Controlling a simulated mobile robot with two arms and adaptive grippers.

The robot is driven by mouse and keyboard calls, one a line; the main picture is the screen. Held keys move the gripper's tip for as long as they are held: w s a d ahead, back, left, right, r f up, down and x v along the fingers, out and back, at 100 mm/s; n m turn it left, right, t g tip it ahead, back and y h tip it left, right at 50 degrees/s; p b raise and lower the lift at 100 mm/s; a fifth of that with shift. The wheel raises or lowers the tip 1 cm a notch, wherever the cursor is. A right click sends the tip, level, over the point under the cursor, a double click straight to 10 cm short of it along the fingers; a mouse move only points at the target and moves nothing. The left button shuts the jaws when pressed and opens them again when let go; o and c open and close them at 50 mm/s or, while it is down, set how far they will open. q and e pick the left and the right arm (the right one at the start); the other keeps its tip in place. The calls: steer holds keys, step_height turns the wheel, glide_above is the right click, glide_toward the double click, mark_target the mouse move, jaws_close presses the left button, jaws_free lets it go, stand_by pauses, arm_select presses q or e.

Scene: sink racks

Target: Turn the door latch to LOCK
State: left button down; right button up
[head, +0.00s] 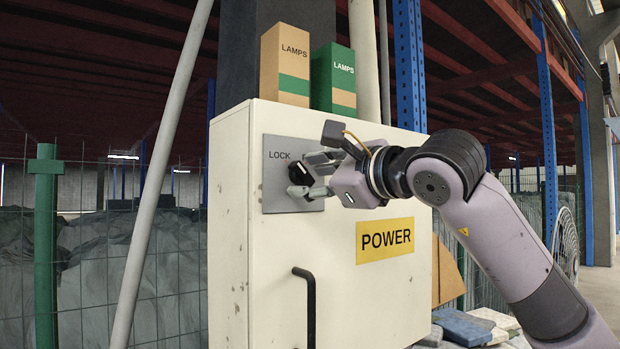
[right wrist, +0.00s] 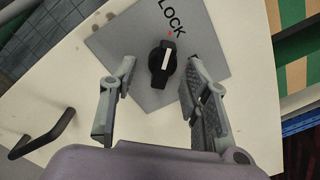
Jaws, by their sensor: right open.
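The latch is a black knob (head: 298,174) on a grey plate (head: 272,196) at the upper left of the cream cabinet door. The word LOCK is printed beside it. In the right wrist view the knob (right wrist: 160,76) carries a white mark, which runs roughly toward a small red dot by LOCK. My right gripper (head: 318,175) is open in front of the plate. Its fingers stand on either side of the knob in the wrist view, with a visible gap on each side. Contact cannot be told. The left gripper is not in view.
The cabinet (head: 238,240) has a black handle (head: 311,300) low on the door and a yellow POWER sign (head: 384,240). Two LAMPS boxes, one brown (head: 285,62) and one green (head: 333,76), stand on top. A slanted pole (head: 160,180) and wire fence are at left.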

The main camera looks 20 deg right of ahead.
steer(key=v, duration=1.1)
